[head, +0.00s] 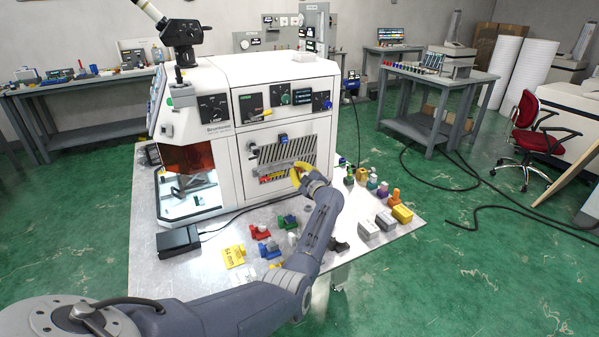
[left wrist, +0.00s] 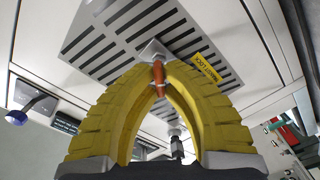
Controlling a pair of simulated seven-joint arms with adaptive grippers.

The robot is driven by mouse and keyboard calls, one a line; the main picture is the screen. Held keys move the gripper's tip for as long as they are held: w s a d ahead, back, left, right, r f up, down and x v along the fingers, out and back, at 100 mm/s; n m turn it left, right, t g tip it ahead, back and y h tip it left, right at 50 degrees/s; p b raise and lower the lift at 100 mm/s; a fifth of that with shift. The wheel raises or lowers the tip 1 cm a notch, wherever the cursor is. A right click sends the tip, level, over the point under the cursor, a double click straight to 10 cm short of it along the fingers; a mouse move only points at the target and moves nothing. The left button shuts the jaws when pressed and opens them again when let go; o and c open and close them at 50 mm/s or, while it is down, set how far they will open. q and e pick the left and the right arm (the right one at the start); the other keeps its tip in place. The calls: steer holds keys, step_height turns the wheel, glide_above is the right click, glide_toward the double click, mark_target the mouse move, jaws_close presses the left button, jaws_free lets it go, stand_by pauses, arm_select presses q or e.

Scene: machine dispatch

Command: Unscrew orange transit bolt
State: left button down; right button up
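The orange transit bolt (left wrist: 159,78) shows in the left wrist view, at a metal bracket (left wrist: 153,50) on the slotted panel of the white machine. My left gripper (left wrist: 160,66) has its yellow fingers brought together at the tips, with the bolt pinched between them. A yellow lock label (left wrist: 207,68) is beside the bolt. In the head view my left gripper (head: 298,174) is at the lower part of the machine's vented panel (head: 288,153) and hides the bolt there. My right gripper is in neither view.
The white machine (head: 232,80) stands on a metal table (head: 145,232). Several coloured parts lie in front, including a yellow tag (head: 234,256), grey blocks (head: 369,230) and a yellow block (head: 402,214). A black box (head: 179,241) with a cable sits at the left.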

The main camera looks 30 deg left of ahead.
arm_select(q)
steer(key=n, duration=0.3)
steer(key=shift+f, duration=0.1)
steer(key=shift+n, duration=1.1)
steer(key=shift+f+n, duration=0.1)
steer(key=shift+n, duration=2.4)
